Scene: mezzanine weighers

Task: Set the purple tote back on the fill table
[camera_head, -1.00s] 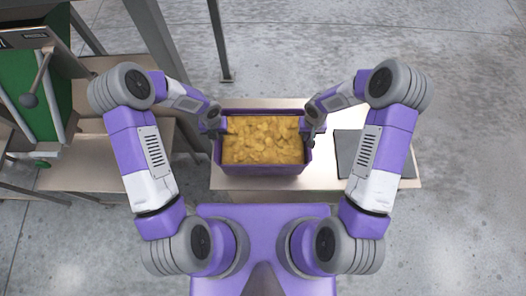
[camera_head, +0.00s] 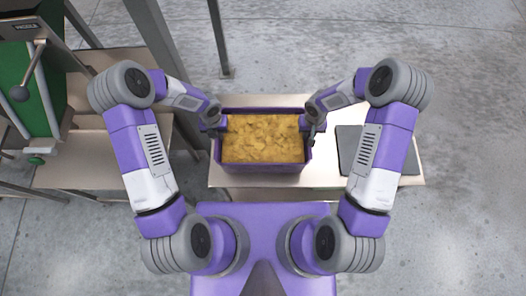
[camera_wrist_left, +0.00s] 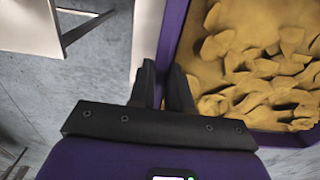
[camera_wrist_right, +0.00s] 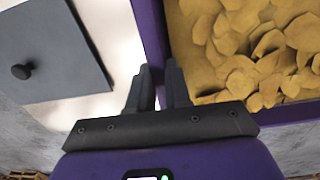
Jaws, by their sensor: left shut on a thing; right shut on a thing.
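The purple tote (camera_head: 262,168) is full of yellow-brown chip-like pieces and appears level in the head view, over the pale table (camera_head: 325,178). I cannot tell whether its base touches the tabletop. My left gripper (camera_head: 222,122) is shut on the tote's left wall; in the left wrist view the fingers (camera_wrist_left: 163,88) straddle the purple rim (camera_wrist_left: 174,38). My right gripper (camera_head: 307,130) is shut on the right wall; its fingers (camera_wrist_right: 160,88) straddle the rim (camera_wrist_right: 150,35) in the right wrist view. The tote's underside is hidden.
A dark grey flat plate with a knob (camera_wrist_right: 55,55) lies on the table right of the tote; it also shows in the head view (camera_head: 352,150). A green-panelled machine (camera_head: 22,90) with a lever and metal shelf (camera_head: 85,160) stands at left. Open concrete floor lies at right.

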